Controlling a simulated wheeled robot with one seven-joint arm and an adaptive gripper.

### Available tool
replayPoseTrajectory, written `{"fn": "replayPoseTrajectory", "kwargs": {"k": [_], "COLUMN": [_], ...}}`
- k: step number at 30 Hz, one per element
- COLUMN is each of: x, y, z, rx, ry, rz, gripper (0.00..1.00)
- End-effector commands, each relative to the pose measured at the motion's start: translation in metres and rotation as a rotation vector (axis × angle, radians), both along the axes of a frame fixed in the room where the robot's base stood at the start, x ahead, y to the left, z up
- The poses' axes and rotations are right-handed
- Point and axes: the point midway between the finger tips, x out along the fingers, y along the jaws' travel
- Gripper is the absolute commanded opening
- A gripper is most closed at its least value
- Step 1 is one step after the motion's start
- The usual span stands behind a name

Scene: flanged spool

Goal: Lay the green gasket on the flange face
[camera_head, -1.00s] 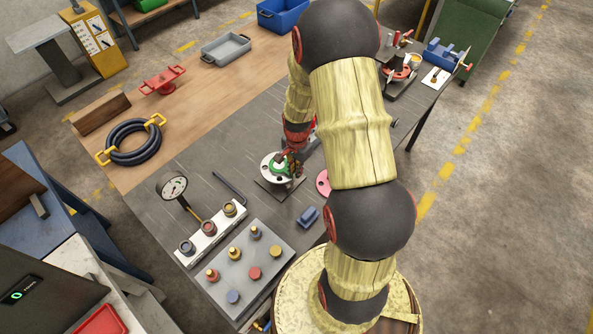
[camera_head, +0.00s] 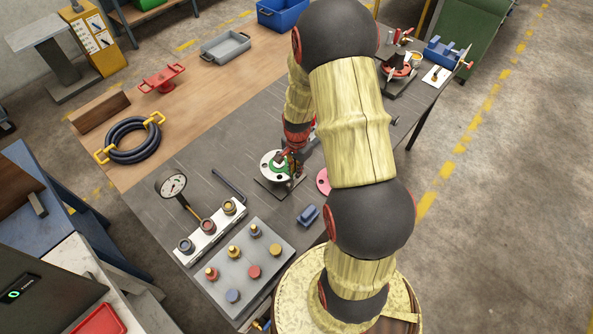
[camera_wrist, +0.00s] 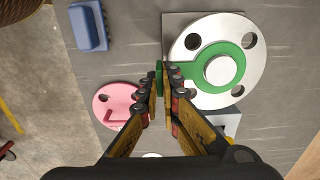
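The flange face (camera_wrist: 256,67) is a pale round disc with dark holes and a raised white centre boss. It also shows in the head view (camera_head: 268,159), partly behind my gripper. The green gasket (camera_wrist: 237,60) is a ring with a tab on its left side in the wrist view. The ring surrounds the boss and looks flat at the face; I cannot tell whether it touches all round. My gripper (camera_wrist: 163,72) is shut on the gasket's upright green tab, at the flange's left edge in the wrist view. The gasket also shows in the head view (camera_head: 277,168).
A pink disc with a handle (camera_wrist: 116,104) and a blue block (camera_wrist: 88,27) lie beside the flange. In the head view, a gauge (camera_head: 172,186), a black hex key (camera_head: 228,185) and a grey plate with several knobs (camera_head: 232,258) lie nearby.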

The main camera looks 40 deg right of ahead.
Motion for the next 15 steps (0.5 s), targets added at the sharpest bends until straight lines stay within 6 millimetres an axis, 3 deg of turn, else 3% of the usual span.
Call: {"fn": "replayPoseTrajectory", "kwargs": {"k": [4, 5, 15], "x": [-0.0001, -0.0001, -0.0001], "y": [0.0001, 0.0001, 0.0001], "z": [-0.0001, -0.0001, 0.0000], "rx": [0.000, 0.000, 0.000], "ry": [0.000, 0.000, 0.000], "rz": [0.000, 0.000, 0.000], "gripper": [0.00, 0.06, 0.26]}}
